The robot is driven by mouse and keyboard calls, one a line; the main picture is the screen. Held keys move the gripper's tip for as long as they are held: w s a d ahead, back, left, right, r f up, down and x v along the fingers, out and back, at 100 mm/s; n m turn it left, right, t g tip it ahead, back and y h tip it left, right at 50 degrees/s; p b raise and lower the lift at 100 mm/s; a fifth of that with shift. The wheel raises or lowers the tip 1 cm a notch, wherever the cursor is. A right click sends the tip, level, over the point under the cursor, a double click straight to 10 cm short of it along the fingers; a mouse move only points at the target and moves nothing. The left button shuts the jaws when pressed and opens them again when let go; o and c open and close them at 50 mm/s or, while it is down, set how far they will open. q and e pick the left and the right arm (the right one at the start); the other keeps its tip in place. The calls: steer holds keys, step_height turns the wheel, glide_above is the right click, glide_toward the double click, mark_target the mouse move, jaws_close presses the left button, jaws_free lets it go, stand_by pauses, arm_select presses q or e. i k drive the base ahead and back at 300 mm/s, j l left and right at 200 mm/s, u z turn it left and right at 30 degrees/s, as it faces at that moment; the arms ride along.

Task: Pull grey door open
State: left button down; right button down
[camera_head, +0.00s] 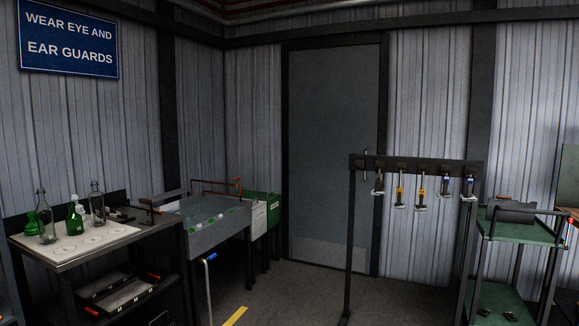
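The grey door (330,150) stands in a dark frame in the back wall, a little right of the middle of the head view. It looks shut. A lighter plate (335,250) covers its lower part. A small metal piece by the door's right edge may be a handle, but I cannot tell it from the tools on the rack in front. Neither of my grippers shows in this view.
A tool rack (420,164) stands before the door's right edge. A green cart (522,225) is at right. A grey basin (215,232) and a bottle table (85,245) are at left. Dark floor (290,300) is open before the door.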

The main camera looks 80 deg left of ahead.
mark_target(334, 92)
steer(key=u, duration=2.3)
steer(key=i+u, duration=0.1)
steer(key=u, duration=0.15)
steer(key=i+u, duration=0.25)
steer(key=i, duration=2.85)
steer(key=i+j+z, duration=0.1)
steer(key=i, duration=1.05)
